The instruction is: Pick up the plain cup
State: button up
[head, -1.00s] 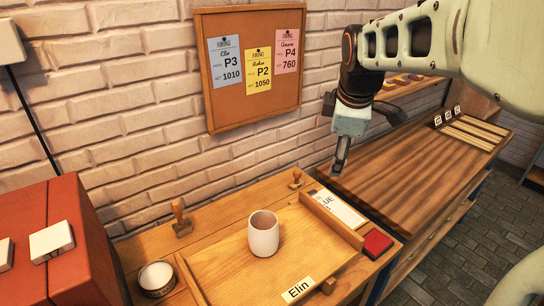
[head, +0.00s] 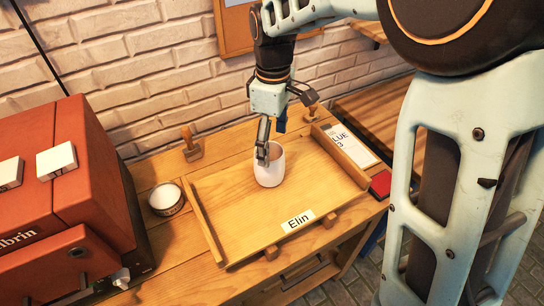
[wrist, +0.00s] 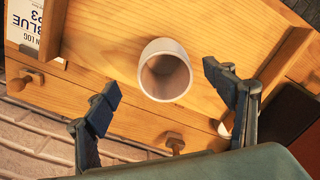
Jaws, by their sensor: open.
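The plain cup (head: 270,174) is white and undecorated. It stands upright on the wooden tray (head: 290,200) labelled "Elin". In the wrist view the cup (wrist: 166,84) shows its open mouth and empty-looking inside, between the two spread fingers. My gripper (head: 272,143) is open, pointing down at the cup from above. One finger overlaps the cup's upper left side in the head view; I cannot tell if it touches. In the wrist view my gripper (wrist: 162,88) has a gap on each side of the cup.
A small bowl of white material (head: 166,198) and a wooden stamp (head: 190,143) are left of the tray. A red pad (head: 380,184) and a "BLUE" log card (head: 350,145) lie to the right. A red-brown kiln-like box (head: 70,180) stands at far left. The tray has raised side rails.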

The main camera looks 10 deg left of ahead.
jog(key=f, duration=0.7)
jog(key=shift+s+a+f+p, duration=0.15)
jog(key=shift+a+f+p, duration=0.1)
jog(key=shift+a+p, duration=0.15)
jog(key=shift+c, duration=0.4)
jog(key=c, duration=1.4)
jog(key=shift+r, duration=0.1)
